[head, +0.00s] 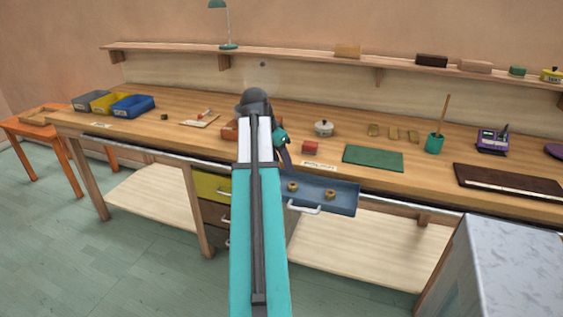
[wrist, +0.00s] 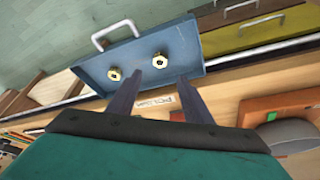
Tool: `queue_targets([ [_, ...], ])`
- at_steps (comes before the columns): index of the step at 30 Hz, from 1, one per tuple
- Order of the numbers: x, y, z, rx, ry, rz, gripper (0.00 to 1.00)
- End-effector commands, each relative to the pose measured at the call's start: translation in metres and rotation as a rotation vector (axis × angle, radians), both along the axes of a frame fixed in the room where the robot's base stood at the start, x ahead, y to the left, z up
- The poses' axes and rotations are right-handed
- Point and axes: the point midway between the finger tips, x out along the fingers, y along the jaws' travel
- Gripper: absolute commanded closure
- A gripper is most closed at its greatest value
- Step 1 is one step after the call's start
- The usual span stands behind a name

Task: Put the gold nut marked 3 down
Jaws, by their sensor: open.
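Two gold nuts lie apart in an open blue drawer (head: 345,203), one on the left (head: 293,187) and one on the right (head: 330,195). The wrist view also shows both nuts, one (wrist: 114,74) and the other (wrist: 160,60), on the bare drawer floor (wrist: 135,65). Any number on them is too small to read, so I cannot tell which is marked 3. My gripper (wrist: 161,76) is open, with nothing between its fingers. One nut shows between and just beyond the fingertips. In the head view my gripper (head: 286,158) is by the bench's front edge, partly hidden by my arm.
A yellow drawer front (head: 208,186) is left of the open drawer. A paper label (head: 318,165) lies at the front edge.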

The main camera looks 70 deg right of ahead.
Motion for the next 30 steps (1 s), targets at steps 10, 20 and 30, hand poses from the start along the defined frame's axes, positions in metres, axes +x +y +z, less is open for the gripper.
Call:
queue_targets([
  [10,0.000,0.000,0.000,0.000,0.000,0.000,0.54],
  [20,0.012,0.006,-0.014,0.016,0.007,0.035,0.54],
  [30,0.084,0.054,-0.099,0.115,0.054,0.262,0.54],
])
